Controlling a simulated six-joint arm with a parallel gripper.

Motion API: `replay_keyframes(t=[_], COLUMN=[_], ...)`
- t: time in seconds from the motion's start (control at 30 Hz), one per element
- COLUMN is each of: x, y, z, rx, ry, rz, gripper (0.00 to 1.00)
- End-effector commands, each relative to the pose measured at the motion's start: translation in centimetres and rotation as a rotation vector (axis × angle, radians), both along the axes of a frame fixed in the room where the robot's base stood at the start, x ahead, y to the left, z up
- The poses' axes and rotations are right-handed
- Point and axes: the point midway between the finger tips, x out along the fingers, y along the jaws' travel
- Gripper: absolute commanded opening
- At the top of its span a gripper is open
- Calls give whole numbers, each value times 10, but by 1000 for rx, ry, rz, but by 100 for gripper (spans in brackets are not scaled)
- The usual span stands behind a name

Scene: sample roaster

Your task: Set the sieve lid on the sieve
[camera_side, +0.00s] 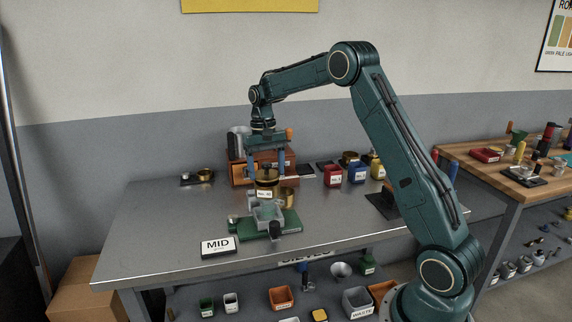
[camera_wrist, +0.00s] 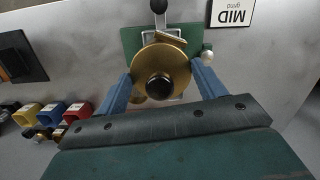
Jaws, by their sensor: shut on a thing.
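The sieve lid is a round brass disc with a black knob (camera_wrist: 160,85). My gripper (camera_wrist: 162,88) is shut on it, with one blue finger at each side of the disc. In the side view my gripper (camera_side: 267,168) holds the lid (camera_side: 266,183) level, above and behind a green-based stand (camera_side: 285,222). A small brass cup (camera_side: 287,196), perhaps the sieve, stands just right of the lid. In the wrist view a brass edge shows below the lid, mostly hidden. A pale tag (camera_side: 264,193) shows just under the lid; what bears it is hidden.
A MID card (camera_side: 218,247) lies at the table's front. A wooden drawer box (camera_side: 241,171) stands behind my gripper. Red (camera_side: 333,175) and blue (camera_side: 358,173) bins stand to the right. A brass dish (camera_side: 205,174) sits at the back left. The table's left side is clear.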

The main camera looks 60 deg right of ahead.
Motion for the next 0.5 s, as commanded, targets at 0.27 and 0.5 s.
replay_keyframes(t=[0.27, 0.5], x=[0, 0], y=[0, 0], z=[-5, -9], rx=[0, 0], ry=[0, 0], rz=[0, 0], gripper=[46, 46])
